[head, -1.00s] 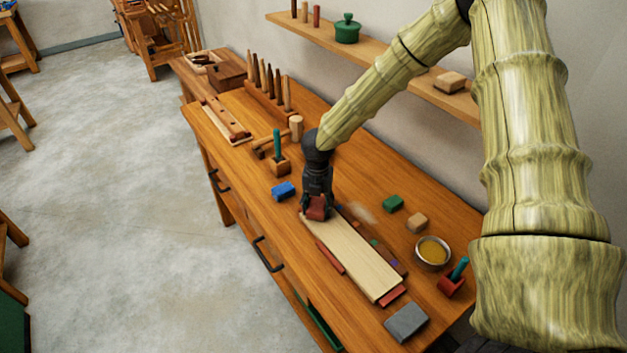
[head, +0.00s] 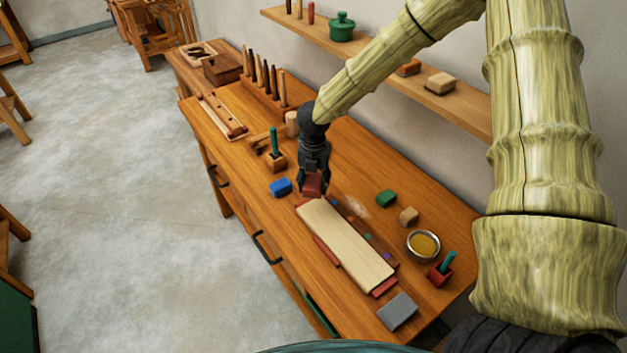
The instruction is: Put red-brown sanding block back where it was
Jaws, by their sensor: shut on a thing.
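The red-brown sanding block (head: 313,184) is held in my gripper (head: 313,181), which is shut on it. The block is just beyond the far left end of a pale wooden board (head: 345,245) on the workbench. It looks a little above the bench, but I cannot tell the exact gap. My gripper points down and hides the top of the block.
A blue block (head: 280,187) lies left of my gripper. A green block (head: 386,198), a tan block (head: 408,216) and a bowl (head: 423,245) stand to the right. A grey block (head: 397,311) lies nearer. A shelf (head: 380,75) runs along the wall.

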